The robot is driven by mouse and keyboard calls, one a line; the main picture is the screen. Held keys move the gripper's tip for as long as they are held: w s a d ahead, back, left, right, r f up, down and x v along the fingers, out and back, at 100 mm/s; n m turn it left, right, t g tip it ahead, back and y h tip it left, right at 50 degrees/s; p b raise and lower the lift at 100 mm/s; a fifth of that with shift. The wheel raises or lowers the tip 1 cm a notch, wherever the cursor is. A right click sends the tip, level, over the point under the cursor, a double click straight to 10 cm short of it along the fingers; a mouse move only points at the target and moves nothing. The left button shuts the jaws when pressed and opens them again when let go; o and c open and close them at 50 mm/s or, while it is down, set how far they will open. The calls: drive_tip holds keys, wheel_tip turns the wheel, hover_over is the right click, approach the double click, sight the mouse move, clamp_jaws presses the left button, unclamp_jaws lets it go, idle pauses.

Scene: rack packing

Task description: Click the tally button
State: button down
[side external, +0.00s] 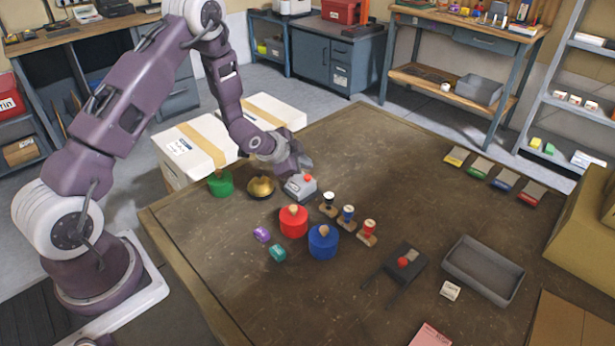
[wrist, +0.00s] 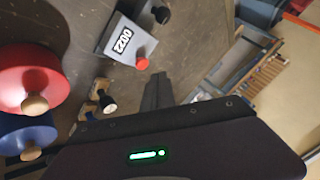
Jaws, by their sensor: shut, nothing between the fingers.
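The tally counter (side external: 299,188) is a small grey box with a red button (side external: 308,178) on top. It stands on the brown table near my gripper. In the wrist view the counter (wrist: 120,42) shows a white number display, its red button (wrist: 142,63) and a black knob (wrist: 161,15). My gripper (side external: 303,163) is just above and behind the counter in the side view. In the wrist view its closed fingers (wrist: 158,78) appear close beside the red button, slightly below and right of it. I cannot tell their exact height. The fingers hold nothing.
A brass bowl (side external: 260,187) and a green container (side external: 220,184) are left of the counter. Red (side external: 293,222) and blue (side external: 323,242) knobbed containers stand in front. Several stamps (side external: 348,218) are at its right. A black device with a red knob (side external: 403,262) and a grey tray (side external: 484,272) lie farther right.

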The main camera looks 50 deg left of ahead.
drive_tip(key=shift+r, duration=2)
wheel_tip(320, 180, up, 11)
drive_tip(key=n, duration=0.2)
hover_over(305, 179)
drive_tip(key=s+d, duration=0.2)
drive_tip(key=s, duration=0.2)
drive_tip(key=s+d+r+n+g, duration=0.2)
drive_tip(key=s+d+r, duration=0.2)
drive_tip(key=s+r, duration=0.45)
drive_tip(key=s+d+r+n, duration=0.1)
drive_tip(key=s+d+n, duration=0.1)
drive_tip(key=s, duration=0.9)
drive_tip(key=s+d+r+n+g+h, duration=0.1)
drive_tip(key=s+d, duration=0.3)
drive_tip(key=s, duration=0.8)
drive_tip(key=shift+s+d+r+n+g, duration=0.15)
drive_tip(key=shift+d+r+n+g, duration=0.15)
drive_tip(key=shift+r+n, duration=0.15)
